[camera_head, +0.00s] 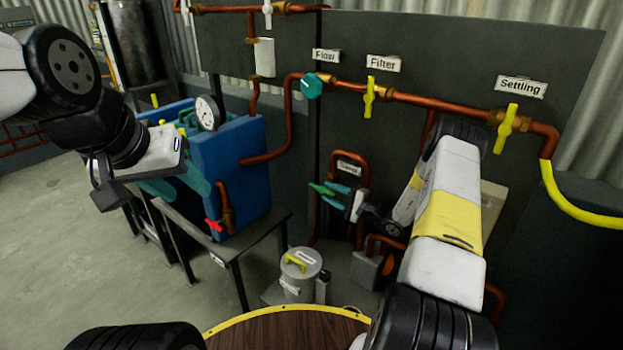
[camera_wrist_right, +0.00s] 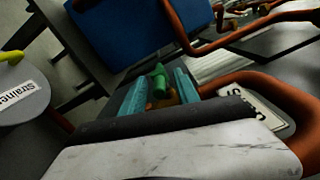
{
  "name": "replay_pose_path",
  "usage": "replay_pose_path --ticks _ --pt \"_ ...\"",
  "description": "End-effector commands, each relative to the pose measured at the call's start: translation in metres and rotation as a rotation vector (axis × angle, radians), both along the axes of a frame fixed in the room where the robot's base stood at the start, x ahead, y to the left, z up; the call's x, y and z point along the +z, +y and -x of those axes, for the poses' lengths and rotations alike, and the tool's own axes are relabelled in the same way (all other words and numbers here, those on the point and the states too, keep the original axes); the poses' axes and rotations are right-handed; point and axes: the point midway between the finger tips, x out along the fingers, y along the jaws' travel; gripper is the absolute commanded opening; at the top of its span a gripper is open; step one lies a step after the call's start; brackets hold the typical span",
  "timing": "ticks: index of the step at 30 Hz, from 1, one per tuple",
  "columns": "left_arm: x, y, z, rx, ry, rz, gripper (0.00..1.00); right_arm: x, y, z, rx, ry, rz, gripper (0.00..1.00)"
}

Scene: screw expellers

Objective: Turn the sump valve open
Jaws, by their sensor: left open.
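The sump valve's green handle (camera_head: 321,189) is on a copper pipe low on the dark panel, below the Sump sign (camera_head: 348,168). My right gripper (camera_head: 338,195) is at this valve, its teal fingers apart. In the right wrist view, the green handle (camera_wrist_right: 160,80) lies between the two teal fingers (camera_wrist_right: 158,92), with brass showing behind it. The fingers look apart from the handle, but contact is hard to tell. The Sump sign is partly covered in the wrist view (camera_wrist_right: 255,112). My left gripper (camera_head: 180,180) is open and empty, in front of the blue machine.
A blue machine (camera_head: 236,160) with a gauge (camera_head: 207,112) stands on a dark table at left. A grey strainer canister (camera_head: 300,272) with a yellow handle stands below. Yellow Filter (camera_head: 369,97) and Settling (camera_head: 506,128) valves and a teal Flow valve (camera_head: 311,86) are on the upper pipe.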

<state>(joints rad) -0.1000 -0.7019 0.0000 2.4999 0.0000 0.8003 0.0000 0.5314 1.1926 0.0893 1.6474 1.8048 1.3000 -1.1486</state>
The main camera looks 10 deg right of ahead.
Motion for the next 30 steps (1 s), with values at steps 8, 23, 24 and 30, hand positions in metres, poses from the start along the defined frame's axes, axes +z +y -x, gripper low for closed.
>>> replay_pose_path --ticks 8,23,24,30 --pt "0.000 0.000 0.000 0.000 0.002 0.000 0.45 0.000 0.031 -0.029 0.004 0.001 0.001 0.38" --pt "0.000 0.000 0.000 0.000 0.002 0.000 0.45 0.000 0.036 -0.036 0.002 0.002 0.000 0.18" --pt "0.000 0.000 0.000 0.000 0.002 0.000 0.45 0.000 0.036 -0.036 0.002 0.002 0.000 0.10" --pt "0.000 0.000 0.000 0.000 0.002 0.000 0.45 0.000 0.036 -0.036 0.003 0.002 0.001 0.00"
